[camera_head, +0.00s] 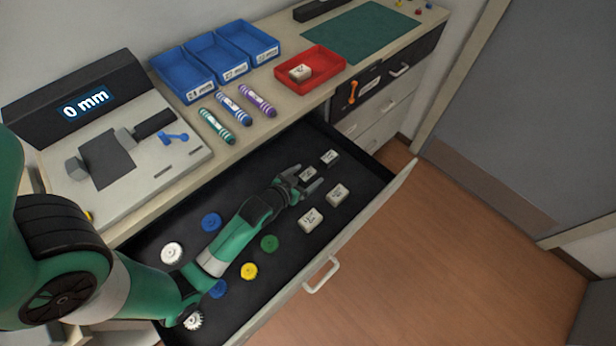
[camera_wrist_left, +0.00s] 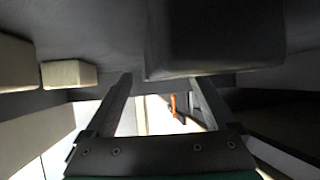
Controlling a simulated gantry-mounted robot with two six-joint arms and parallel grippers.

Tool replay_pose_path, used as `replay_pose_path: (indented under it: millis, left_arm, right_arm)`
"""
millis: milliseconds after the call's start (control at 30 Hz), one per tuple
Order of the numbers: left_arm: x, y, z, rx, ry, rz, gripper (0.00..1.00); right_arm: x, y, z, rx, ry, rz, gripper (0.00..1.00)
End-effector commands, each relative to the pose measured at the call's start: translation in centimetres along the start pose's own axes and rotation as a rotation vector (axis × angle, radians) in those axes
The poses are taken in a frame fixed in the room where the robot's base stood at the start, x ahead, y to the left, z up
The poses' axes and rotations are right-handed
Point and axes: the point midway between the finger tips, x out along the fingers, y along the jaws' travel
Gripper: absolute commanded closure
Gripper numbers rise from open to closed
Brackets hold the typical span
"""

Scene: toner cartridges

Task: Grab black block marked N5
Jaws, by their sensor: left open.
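Several small pale blocks with dark markings lie in the open drawer: a block at the back (camera_head: 330,157), a block by my fingers (camera_head: 307,172), a block to the right (camera_head: 338,194) and a front block (camera_head: 311,219). The markings are too small to read, so I cannot tell which is N5. My left gripper (camera_head: 307,179) is open, its fingers pointing at the block by them. In the left wrist view, the gripper (camera_wrist_left: 160,78) reaches toward a large, close, dark shaded block (camera_wrist_left: 215,38). Contact cannot be told. My right gripper is not in view.
Coloured round caps, including a green one (camera_head: 269,243) and a yellow one (camera_head: 249,271), lie in the drawer (camera_head: 150,237). Blue bins (camera_head: 182,75), crayons and a measuring device (camera_head: 85,105) stand behind.

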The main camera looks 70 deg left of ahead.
Motion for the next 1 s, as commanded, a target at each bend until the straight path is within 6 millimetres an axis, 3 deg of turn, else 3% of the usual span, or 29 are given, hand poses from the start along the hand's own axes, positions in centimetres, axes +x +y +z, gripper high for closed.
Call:
replay_pose_path:
  millis: [67, 500, 800, 1000]
  left_arm:
    - [0.0, 0.0, 0.0, 0.0, 0.0, 0.0, 0.21]
    - [-0.1, 0.0, 0.0, 0.0, 0.0, 0.0, 1.0]
    - [-0.1, 0.0, -0.2, 0.0, 0.0, 0.0, 1.0]
    - [-1.1, 0.0, -2.0, 0.0, 0.001, 0.0, 1.0]
  right_arm:
    - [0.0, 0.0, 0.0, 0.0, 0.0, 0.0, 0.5]
    - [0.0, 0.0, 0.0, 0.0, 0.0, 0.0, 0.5]
    - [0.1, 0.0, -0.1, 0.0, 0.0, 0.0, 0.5]
    - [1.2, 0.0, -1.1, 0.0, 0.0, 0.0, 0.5]
